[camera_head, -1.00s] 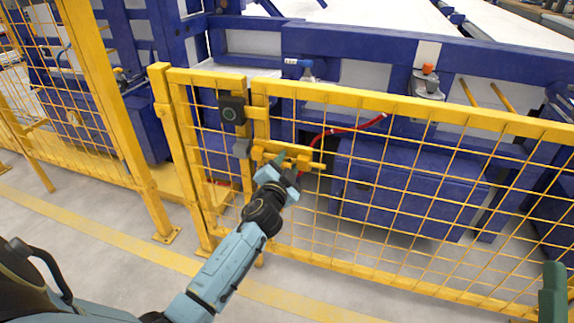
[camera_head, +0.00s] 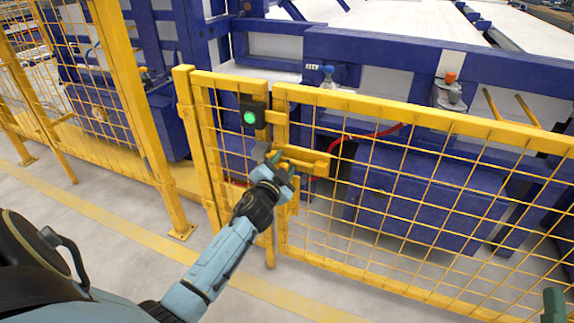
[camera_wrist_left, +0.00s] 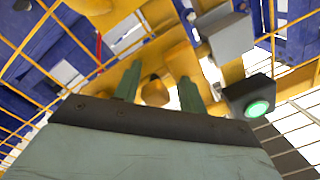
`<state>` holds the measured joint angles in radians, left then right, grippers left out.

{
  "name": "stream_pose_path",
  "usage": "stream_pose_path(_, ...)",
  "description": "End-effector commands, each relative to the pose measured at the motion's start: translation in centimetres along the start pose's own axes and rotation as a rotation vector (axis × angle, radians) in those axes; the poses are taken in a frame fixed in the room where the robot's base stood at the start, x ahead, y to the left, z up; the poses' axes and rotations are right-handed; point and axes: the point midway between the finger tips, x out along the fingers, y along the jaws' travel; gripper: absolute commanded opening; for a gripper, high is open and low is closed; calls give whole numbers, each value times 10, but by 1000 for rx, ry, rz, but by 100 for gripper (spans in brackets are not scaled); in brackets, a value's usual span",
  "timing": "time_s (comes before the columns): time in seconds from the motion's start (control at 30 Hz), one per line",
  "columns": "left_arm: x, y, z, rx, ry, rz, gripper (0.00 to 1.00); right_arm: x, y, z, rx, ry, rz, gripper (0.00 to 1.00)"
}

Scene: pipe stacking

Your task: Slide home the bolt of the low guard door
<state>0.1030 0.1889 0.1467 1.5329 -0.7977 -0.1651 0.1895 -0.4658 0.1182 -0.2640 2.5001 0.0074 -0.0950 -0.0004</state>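The low guard door (camera_head: 420,185) is a yellow mesh panel, standing in line with its post (camera_head: 196,150). The yellow bolt assembly (camera_head: 312,160) lies across its upper left part. A black box with a lit green lamp (camera_head: 252,116) sits above and left of the bolt. My left gripper (camera_head: 279,168) is at the bolt's left part. A grey block (camera_wrist_left: 228,38) is beside the bolt. Only a green tip of my right gripper (camera_head: 553,303) shows.
Taller yellow mesh fencing (camera_head: 100,90) stands at the left. Blue machine frames and a blue cabinet (camera_head: 420,195) are behind the door, with a red hose (camera_head: 365,134). The grey floor (camera_head: 110,215) in front is clear, with a yellow line.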

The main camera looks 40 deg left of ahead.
Motion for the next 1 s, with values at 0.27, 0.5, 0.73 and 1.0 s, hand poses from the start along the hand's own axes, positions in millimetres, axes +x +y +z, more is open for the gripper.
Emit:
stream_pose_path(0.27, 0, 1, -1, 8, 3, 2, 47, 0, 0, 0, 0, 1, 0, 36)
stream_pose_path(0.5, -12, 2, -2, 8, 2, 3, 47, -1, 2, 13, -4, -84, 6, 36)
stream_pose_path(0.73, -45, 1, -2, 8, 1, 4, 47, -10, 10, 48, -13, -313, 23, 36)
stream_pose_path(1.0, -91, 1, -1, 6, 0, 3, 47, -34, 19, 87, -20, -599, 48, 36)
